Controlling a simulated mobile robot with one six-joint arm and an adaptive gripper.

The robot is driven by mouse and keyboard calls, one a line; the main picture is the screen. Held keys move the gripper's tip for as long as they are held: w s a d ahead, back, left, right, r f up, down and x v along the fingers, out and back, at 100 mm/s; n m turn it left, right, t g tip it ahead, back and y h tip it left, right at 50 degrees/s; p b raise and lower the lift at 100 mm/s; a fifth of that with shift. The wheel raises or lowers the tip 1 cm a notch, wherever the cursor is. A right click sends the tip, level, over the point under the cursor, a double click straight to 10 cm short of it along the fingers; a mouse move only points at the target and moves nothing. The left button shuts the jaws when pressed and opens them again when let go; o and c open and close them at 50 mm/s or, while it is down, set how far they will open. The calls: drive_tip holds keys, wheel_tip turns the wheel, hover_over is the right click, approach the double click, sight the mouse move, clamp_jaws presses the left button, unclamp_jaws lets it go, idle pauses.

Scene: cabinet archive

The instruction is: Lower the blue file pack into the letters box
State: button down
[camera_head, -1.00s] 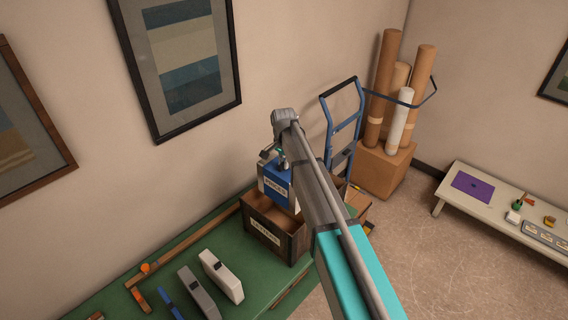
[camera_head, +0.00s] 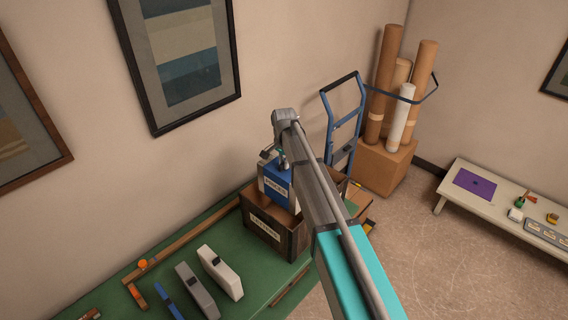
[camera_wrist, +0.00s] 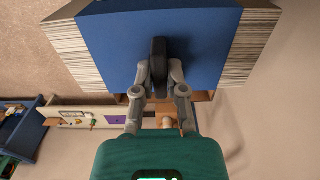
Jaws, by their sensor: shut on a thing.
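The blue file pack (camera_head: 274,183), a blue cover with pale page edges and a white label, is upright in the head view. In the wrist view its blue face (camera_wrist: 110,40) fills the top. My gripper (camera_wrist: 160,78) is shut on the dark piece in the middle of that face. In the head view my gripper (camera_head: 272,156) is above the pack, partly hidden by my arm. The letters box (camera_head: 290,243), brown and open-topped with a pale label, stands below. The pack's lower end overlaps the box opening; how deep it sits is hidden.
The box stands on a green-topped table (camera_head: 238,308). A white file (camera_head: 221,272), a grey file (camera_head: 196,290) and a wooden strip (camera_head: 190,246) lie left of it. A blue hand truck (camera_head: 343,120) and cardboard tubes (camera_head: 384,85) stand behind to the right.

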wheel_tip(320, 180, down, 21)
drive_tip(key=b, duration=2)
drive_tip(key=shift+b, duration=0.4)
drive_tip(key=c, duration=0.6)
unclamp_jaws()
drive_tip(key=shift+c, duration=0.4)
drive_tip(key=shift+r, duration=0.2)
drive_tip(key=shift+r+p, duration=3.35)
drive_tip(key=shift+p, duration=0.3)
drive_tip(key=shift+f, duration=0.15)
